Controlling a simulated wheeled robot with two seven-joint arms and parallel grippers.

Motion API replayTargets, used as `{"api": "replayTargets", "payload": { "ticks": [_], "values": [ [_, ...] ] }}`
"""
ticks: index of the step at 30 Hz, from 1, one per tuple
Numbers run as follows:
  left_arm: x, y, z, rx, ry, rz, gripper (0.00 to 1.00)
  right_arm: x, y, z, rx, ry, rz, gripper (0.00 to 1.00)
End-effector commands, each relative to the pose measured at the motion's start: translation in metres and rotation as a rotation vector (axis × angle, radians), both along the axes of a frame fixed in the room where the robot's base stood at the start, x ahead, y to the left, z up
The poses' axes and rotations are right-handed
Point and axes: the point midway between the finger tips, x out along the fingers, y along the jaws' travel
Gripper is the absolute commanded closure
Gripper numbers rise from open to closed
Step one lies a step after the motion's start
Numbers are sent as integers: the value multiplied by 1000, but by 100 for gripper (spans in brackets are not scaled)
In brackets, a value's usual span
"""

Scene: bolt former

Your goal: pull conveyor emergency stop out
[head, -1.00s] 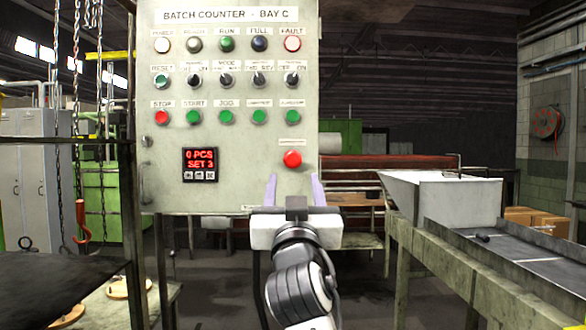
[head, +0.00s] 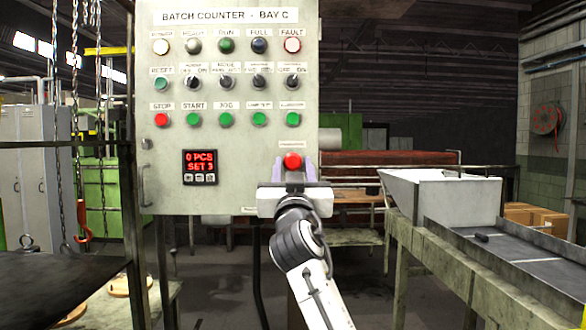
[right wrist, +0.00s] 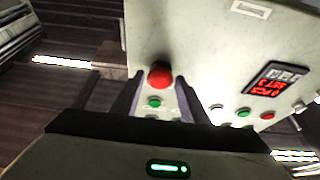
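The emergency stop is a red mushroom button (head: 292,161) at the lower right of the grey panel (head: 230,140) headed "BATCH COUNTER - BAY C". In the right wrist view the red button (right wrist: 160,75) shows between the far ends of the fingers. My right gripper (head: 293,168) is in front of the panel, its pale purple fingers apart on either side of the button's lower part. In the right wrist view the right gripper (right wrist: 158,95) is open, with a gap between the fingers. Whether the fingers touch the button cannot be told. My left gripper is not in view.
A row of push buttons, with a red STOP (head: 161,119) and several green ones, lies above. A red display (head: 199,160) is to the left. A hopper and conveyor (head: 520,255) stand at the right, a dark table (head: 60,270) at the left.

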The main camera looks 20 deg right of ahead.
Motion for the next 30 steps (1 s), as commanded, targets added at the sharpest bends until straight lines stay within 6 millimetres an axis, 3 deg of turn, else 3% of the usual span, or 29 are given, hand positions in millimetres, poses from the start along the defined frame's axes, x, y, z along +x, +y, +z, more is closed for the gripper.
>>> {"api": "replayTargets", "payload": {
  "ticks": [1,7,21,22,24,30],
  "values": [
    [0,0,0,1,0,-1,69,0,0,0,0,0,0,69],
    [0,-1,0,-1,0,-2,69,0,0,0,-1,1,0,100],
    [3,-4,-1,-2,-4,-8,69,-9,3,-2,-1,3,0,100],
    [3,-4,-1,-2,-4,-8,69,-9,3,-2,-1,4,0,64],
    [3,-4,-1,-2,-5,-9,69,-9,3,-2,-1,4,0,52],
    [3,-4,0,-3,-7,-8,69,-9,3,-1,-1,2,1,49]
  ]
}}
